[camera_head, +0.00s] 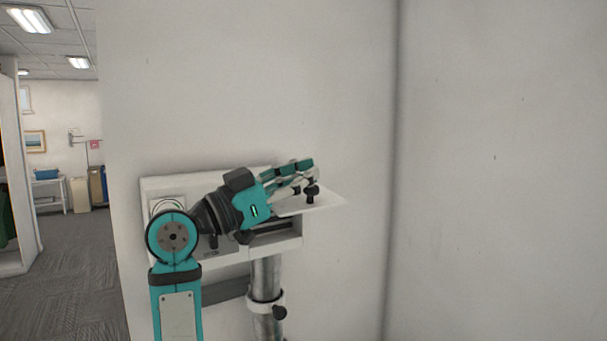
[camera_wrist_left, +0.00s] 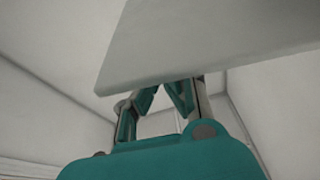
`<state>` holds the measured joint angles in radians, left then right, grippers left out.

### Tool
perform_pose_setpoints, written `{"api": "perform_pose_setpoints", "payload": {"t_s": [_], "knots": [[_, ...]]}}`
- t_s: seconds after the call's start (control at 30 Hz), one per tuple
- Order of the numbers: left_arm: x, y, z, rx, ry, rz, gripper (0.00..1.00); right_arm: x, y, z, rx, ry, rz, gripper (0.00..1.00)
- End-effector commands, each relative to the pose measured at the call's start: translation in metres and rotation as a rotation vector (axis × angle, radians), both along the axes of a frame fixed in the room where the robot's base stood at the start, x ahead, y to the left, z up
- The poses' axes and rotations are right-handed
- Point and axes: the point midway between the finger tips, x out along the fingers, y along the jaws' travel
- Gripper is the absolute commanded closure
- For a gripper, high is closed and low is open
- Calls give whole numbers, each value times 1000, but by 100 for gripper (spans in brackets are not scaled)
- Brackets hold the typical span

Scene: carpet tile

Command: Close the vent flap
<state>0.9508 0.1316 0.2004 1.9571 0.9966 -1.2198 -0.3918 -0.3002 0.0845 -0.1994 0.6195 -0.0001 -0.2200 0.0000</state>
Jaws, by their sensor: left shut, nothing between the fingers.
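The vent flap (camera_head: 322,203) is a thin white plate that sticks out to the right from a white wall-mounted housing (camera_head: 160,187). It stands open, with a dark slot showing under it. My left gripper (camera_head: 304,178) is shut and empty, overlapping the flap in the head view. In the left wrist view the flap (camera_wrist_left: 205,40) is a broad pale plate across the top, and it hides the tips of my left gripper (camera_wrist_left: 168,92). I cannot tell whether they touch. My arm hides part of the housing. My right gripper is not in view.
A metal pipe (camera_head: 267,282) with a dark-knobbed collar runs down below the housing. The wall (camera_head: 250,90) around it is bare, with a corner seam to the right. At the left, open carpeted floor (camera_head: 65,265) leads to a far table and bins.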

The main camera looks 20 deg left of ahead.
Motion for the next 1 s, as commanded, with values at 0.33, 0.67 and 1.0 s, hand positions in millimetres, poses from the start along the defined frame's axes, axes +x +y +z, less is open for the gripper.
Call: {"api": "perform_pose_setpoints", "payload": {"t_s": [0.33,0.67,1.0], "knots": [[-1,-1,-25,99,-74,4,100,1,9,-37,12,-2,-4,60],[-2,-2,-64,324,-249,5,100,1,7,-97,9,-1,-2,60],[4,5,-100,409,-317,3,100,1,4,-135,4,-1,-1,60]]}}
